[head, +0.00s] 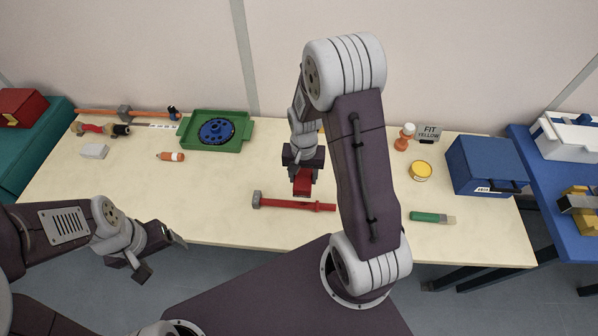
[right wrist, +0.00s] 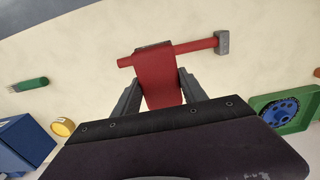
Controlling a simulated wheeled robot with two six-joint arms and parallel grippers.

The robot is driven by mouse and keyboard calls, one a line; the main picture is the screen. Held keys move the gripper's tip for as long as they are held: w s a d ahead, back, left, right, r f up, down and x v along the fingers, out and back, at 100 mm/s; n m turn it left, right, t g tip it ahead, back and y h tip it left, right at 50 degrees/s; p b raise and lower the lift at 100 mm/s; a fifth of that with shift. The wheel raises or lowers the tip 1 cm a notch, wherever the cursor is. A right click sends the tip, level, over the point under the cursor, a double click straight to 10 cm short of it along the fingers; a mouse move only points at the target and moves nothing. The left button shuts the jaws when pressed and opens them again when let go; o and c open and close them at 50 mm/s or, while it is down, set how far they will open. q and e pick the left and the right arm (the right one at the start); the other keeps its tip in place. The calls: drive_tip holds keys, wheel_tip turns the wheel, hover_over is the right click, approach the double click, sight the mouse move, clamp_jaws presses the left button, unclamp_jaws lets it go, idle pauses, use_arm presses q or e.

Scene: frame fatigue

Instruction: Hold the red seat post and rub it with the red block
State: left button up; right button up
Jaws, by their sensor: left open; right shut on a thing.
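The red seat post (head: 290,204) lies on the table in front of me, its grey clamp end (head: 257,199) to the left. My right gripper (head: 303,178) is shut on the red block (head: 302,187) and holds it just behind the post's middle. In the right wrist view the red block (right wrist: 158,85) sits between the fingers, and its far end overlaps the red seat post (right wrist: 198,46); I cannot tell whether they touch. My left gripper (head: 162,255) is open and empty, off the table's front edge, away from the post.
A green tray (head: 238,146) with a blue chainring (head: 216,131) stands at the back left. An orange bottle (head: 170,156) and grey block (head: 95,151) lie left. A green-handled brush (head: 430,217), yellow tin (head: 420,171) and blue box (head: 487,168) are right. The table left of the post is clear.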

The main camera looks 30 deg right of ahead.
drive_tip(key=shift+a, duration=0.1)
drive_tip(key=f+b, duration=0.2)
drive_tip(key=f, duration=0.1)
drive_tip(key=f+b, duration=0.1)
drive_tip(key=b, duration=0.1)
drive_tip(key=shift+w+d+f, duration=0.1)
drive_tip(key=shift+d+f, duration=0.15)
drive_tip(key=shift+a+f+b, duration=0.15)
drive_tip(key=shift+f+b, duration=0.2)
drive_tip(key=shift+b, duration=0.15)
drive_tip(key=shift+r, duration=0.1)
